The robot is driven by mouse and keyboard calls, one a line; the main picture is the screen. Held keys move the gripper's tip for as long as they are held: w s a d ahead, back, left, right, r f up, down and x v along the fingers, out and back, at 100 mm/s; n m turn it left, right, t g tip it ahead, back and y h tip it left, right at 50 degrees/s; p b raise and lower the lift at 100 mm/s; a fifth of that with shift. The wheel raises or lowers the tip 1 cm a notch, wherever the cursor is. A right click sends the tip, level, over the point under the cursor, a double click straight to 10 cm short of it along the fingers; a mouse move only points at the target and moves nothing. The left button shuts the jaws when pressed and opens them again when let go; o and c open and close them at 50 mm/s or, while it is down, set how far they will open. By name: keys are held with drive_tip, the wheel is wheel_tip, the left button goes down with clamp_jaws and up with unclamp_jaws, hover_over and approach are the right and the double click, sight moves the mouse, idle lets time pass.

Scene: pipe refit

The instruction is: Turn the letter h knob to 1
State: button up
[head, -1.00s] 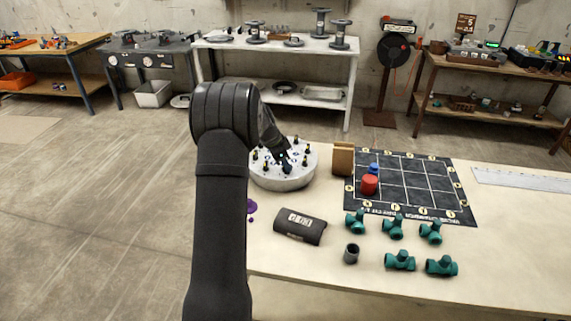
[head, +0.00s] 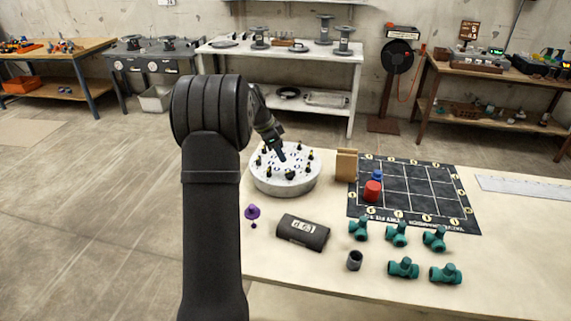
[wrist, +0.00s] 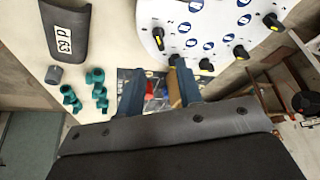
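A round white panel (head: 258,183) sits at the table's left side, with several small black knobs around its top. In the wrist view the panel (wrist: 210,12) shows blue oval labels and black knobs with yellow marks, among them one knob (wrist: 158,38) at left, one (wrist: 240,52) and one (wrist: 272,20) at right. The letters are too small to read, so I cannot tell which knob is h. My gripper (head: 282,158) is over the panel, tilted down. In the wrist view its fingers (wrist: 158,82) stand apart, with nothing seen held between them.
A dark case (head: 302,231), a grey cup (head: 355,260) and several teal pipe fittings (head: 397,233) lie in front. A brown block (head: 346,165) stands right of the panel, beside a black grid mat (head: 425,190) with red (head: 372,190) and blue pieces. A purple item (head: 252,212) is near the left edge.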

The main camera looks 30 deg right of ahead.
sight(290, 172)
drive_tip(key=v, duration=0.8)
drive_tip(key=shift+r, duration=0.15)
drive_tip(key=x, duration=1.7)
drive_tip(key=shift+f, duration=0.2)
drive_tip(key=shift+f, duration=0.15)
drive_tip(key=shift+n, duration=0.5)
drive_tip(key=n+t, duration=0.2)
drive_tip(key=n, duration=0.2)
drive_tip(key=shift+s, duration=0.2)
drive_tip(key=shift+s+n+t+y, duration=0.1)
drive_tip(key=shift+n+t+y, duration=0.35)
drive_tip(key=shift+n, duration=1.25)
drive_tip(key=shift+s+n+t+y, duration=0.1)
drive_tip(key=shift+n+t, duration=0.65)
drive_tip(key=shift+n, duration=0.95)
drive_tip(key=shift+v, duration=2.35)
